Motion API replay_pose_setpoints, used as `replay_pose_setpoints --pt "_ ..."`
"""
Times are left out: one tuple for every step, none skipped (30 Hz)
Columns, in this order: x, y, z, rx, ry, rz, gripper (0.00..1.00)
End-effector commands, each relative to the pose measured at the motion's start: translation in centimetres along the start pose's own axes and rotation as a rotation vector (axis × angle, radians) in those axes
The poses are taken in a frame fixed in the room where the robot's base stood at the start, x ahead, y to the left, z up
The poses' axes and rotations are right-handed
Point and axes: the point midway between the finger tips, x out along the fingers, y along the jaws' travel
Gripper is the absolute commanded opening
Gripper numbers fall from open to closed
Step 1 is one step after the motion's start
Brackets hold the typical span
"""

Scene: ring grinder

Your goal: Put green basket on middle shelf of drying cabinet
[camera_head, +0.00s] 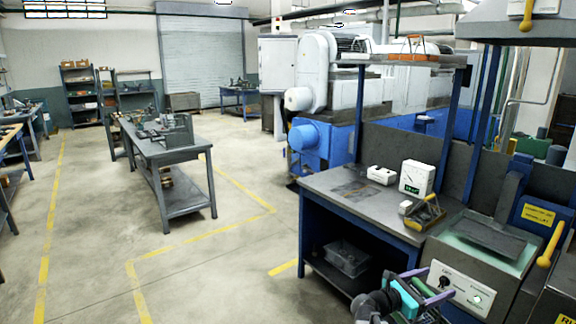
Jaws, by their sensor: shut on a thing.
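My gripper (408,297) is at the bottom edge, in front of the workbench and the tank unit. It is shut on a dark, green-edged thing (425,285), which appears to be the green basket. The gripper and the frame's lower edge hide much of it, so its full shape and contents cannot be told. A teal part and a purple bar show at the gripper. I cannot make out a drying cabinet with a middle shelf for certain in this view.
The workbench (330,192) carries a white gauge box (416,177) and a small yellow-handled basket (422,212). A tank unit (488,240) with a control panel stands at right. An orange-handled basket (410,50) sits on the overhead shelf.

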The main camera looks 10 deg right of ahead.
Motion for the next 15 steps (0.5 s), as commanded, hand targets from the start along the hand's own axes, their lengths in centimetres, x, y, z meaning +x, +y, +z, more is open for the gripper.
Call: replay_pose_setpoints --pt "-1.0 0.9 -0.1 0.0 -0.002 0.019 0.19" --pt "-1.6 1.4 -0.2 0.0 -0.002 0.03 0.19" --pt "-2.3 2.0 -0.3 0.0 -0.002 0.043 0.19" --pt "-2.9 2.5 -0.4 0.0 -0.002 0.054 0.19" --pt "-3.4 3.0 -0.5 0.0 -0.002 0.063 0.19" --pt "-4.1 3.6 -0.6 0.0 -0.002 0.077 0.19" --pt "-4.7 4.0 -0.6 0.0 -0.002 0.087 0.19" --pt "-5.3 4.4 -0.7 0.0 -0.002 0.097 0.19" --pt "-6.0 5.0 -0.8 0.0 -0.002 0.111 0.19" --pt "-6.6 5.4 -0.9 0.0 -0.002 0.121 0.19" --pt "-7.2 5.8 -1.0 0.0 -0.002 0.131 0.19" --pt "-8.0 6.4 -1.1 0.0 -0.002 0.145 0.19" --pt "-8.6 6.8 -1.1 0.0 -0.002 0.154 0.19" --pt "-9.2 7.2 -1.2 0.0 -0.002 0.165 0.19" --pt "-10.0 7.7 -1.3 0.0 -0.002 0.178 0.19"
